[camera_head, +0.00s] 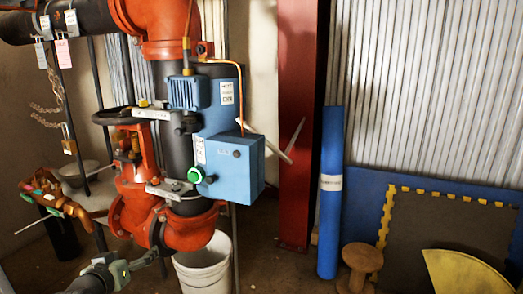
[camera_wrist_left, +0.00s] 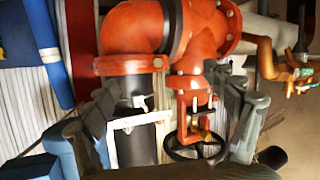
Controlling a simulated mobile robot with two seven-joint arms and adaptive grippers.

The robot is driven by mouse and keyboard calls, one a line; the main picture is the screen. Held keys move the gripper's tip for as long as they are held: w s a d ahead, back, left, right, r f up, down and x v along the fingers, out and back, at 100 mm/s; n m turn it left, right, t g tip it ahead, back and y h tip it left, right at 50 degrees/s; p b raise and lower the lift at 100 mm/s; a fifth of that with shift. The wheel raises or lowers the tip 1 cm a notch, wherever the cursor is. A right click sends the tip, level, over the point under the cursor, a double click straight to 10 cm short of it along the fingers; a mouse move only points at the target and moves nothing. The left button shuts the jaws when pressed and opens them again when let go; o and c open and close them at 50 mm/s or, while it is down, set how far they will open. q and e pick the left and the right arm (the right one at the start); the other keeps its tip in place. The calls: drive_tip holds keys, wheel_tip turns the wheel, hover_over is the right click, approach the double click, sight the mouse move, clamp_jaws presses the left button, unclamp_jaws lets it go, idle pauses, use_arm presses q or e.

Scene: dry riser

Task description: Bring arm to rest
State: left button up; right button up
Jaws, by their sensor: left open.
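My left gripper (camera_head: 132,266) comes in at the bottom left of the head view, in front of and below the red valve body (camera_head: 132,190). It is open, and nothing shows between its fingers. In the left wrist view, my left gripper's (camera_wrist_left: 172,115) two grey fingers stand wide apart, with the red pipework (camera_wrist_left: 135,28) and the black handwheel (camera_wrist_left: 195,146) beyond them. I cannot tell how near the fingertips are to the pipework. My right gripper is in neither view.
A blue box (camera_head: 235,165) with a green button is fixed to the riser. A white bucket (camera_head: 203,268) stands below it. Right of it are a red column (camera_head: 298,90), an upright blue roll (camera_head: 330,190) and a wooden spool (camera_head: 361,262).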

use_arm(q)
drive_tip(key=s+d+f+m+g, duration=0.1)
drive_tip(key=s+d+f+g, duration=0.15)
drive_tip(key=s+f, duration=0.5)
drive_tip(key=s+d+f+m+g, duration=0.1)
drive_tip(key=s+d+f+g, duration=0.15)
drive_tip(key=s+f, duration=0.5)
drive_tip(key=s+d+f+g, duration=0.1)
drive_tip(key=s+f, duration=0.3)
drive_tip(key=s, duration=0.5)
drive_tip(key=s+d+f+m+g+y, duration=0.1)
drive_tip(key=s+f+g, duration=0.3)
drive_tip(key=s, duration=0.5)
drive_tip(key=shift+f+m+g, duration=0.3)
